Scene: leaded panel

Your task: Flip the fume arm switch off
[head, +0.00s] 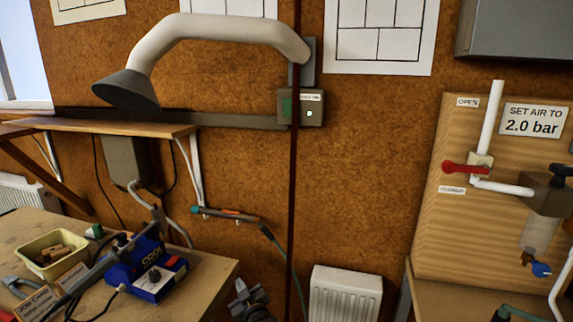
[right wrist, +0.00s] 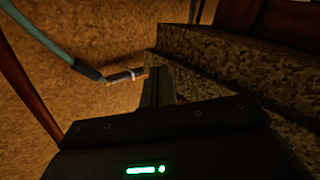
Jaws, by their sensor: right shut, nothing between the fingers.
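The fume arm (head: 215,32) is a thick pale tube on the corkboard wall, with a dark cone hood (head: 127,90) at its left end. Below its right-hand mount is a small grey-brown switch box (head: 314,118) with a little white label. A small light switch knob or button (head: 309,113) shows on it, and a green patch is at its left. The switch position is too small to tell. My right gripper (head: 243,290) is low in the head view, well below the box. It is shut and empty in the right wrist view (right wrist: 157,78).
A thin dark upright (head: 293,200) crosses the box's left part. A bench (head: 215,275) with a blue soldering station (head: 150,272) is at left. A strip with a teal cable (head: 230,215) hangs below the shelf (head: 90,126). A valve board (head: 430,235) stands at right.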

